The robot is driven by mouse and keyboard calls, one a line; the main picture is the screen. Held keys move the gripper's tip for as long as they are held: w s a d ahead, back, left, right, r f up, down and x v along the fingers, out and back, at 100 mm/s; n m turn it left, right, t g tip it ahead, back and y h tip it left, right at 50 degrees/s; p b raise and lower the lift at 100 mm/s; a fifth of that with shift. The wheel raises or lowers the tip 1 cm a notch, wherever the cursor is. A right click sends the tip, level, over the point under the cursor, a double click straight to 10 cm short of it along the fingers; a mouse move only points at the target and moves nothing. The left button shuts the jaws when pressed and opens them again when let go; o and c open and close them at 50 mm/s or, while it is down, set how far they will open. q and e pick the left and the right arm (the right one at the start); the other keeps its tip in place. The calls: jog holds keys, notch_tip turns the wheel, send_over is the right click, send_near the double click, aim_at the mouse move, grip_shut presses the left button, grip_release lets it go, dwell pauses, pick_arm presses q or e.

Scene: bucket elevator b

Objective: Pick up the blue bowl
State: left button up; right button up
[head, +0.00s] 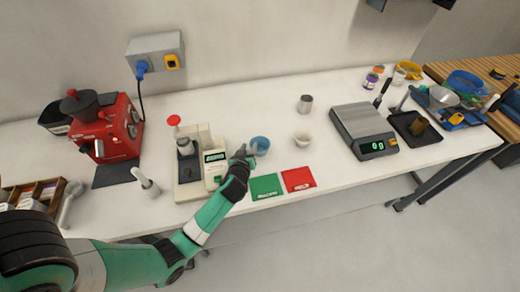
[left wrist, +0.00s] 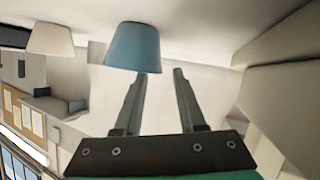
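The blue bowl (head: 260,145) stands on the white table, just right of the small machine with a green display. My left gripper (head: 245,152) is at its left side, close to it. In the left wrist view the blue bowl (left wrist: 133,47) shows beyond the fingertips, nearer the left finger. The two fingers of my left gripper (left wrist: 160,73) are apart with nothing between them. Whether a finger touches the bowl I cannot tell. My right gripper is not in view.
A white bowl (head: 302,139) stands right of the blue bowl, with a metal cup (head: 305,104) behind. The machine (head: 213,169) is close on the left. Green (head: 265,187) and red (head: 298,179) cards lie in front. A scale (head: 363,131) stands further right.

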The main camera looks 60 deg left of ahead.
pick_arm(q)
jog(key=shift+w+a+f, duration=0.3)
jog(key=shift+w+a, duration=0.05)
jog(key=shift+a, duration=0.2)
jog(key=shift+c, duration=0.2)
grip_shut()
jog(key=shift+f, duration=0.1)
dwell(0.8)
